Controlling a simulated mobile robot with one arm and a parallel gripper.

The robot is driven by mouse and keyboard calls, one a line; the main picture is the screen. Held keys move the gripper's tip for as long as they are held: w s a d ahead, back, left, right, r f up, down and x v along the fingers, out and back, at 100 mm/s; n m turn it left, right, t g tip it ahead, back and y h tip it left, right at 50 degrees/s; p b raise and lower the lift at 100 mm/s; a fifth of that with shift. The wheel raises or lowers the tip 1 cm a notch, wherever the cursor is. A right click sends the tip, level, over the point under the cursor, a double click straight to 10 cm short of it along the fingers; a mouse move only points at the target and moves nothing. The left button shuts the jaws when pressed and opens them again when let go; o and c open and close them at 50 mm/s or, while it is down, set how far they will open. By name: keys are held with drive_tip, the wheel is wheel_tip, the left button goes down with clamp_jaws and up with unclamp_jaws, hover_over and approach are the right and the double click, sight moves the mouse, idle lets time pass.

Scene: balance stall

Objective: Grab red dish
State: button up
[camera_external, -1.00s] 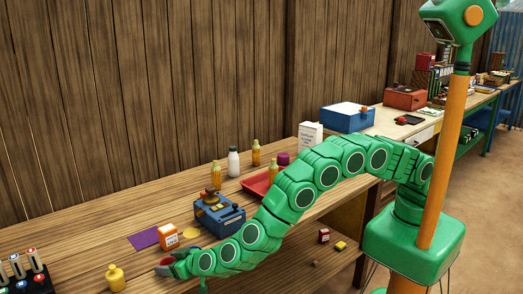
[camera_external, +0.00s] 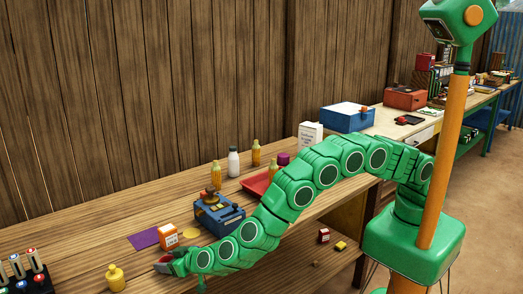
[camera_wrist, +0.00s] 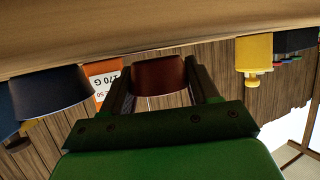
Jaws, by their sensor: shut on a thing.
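My gripper (camera_external: 166,265) is low over the front of the wooden workbench in the external view, left of the rest of my arm. It is shut on the red dish, which shows in the external view as a small red patch (camera_external: 165,259) between the fingers. In the wrist view the dark red dish (camera_wrist: 158,76) sits between the two finger tips of my gripper (camera_wrist: 162,84), one finger on each side. Its far side is hidden. I cannot tell whether the dish touches the bench.
An orange box (camera_external: 169,237) and a purple mat (camera_external: 144,239) lie just behind my gripper. A blue device (camera_external: 218,216) stands close to my forearm. A red tray (camera_external: 258,184) and bottles are farther back.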

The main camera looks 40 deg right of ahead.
wheel_tip(320, 180, up, 2)
drive_tip(key=shift+r, duration=0.25)
drive_tip(key=s+d+r, duration=0.7)
drive_tip(key=d+r, duration=0.2)
drive_tip(key=d, duration=0.3)
drive_tip(key=shift+r, duration=0.35)
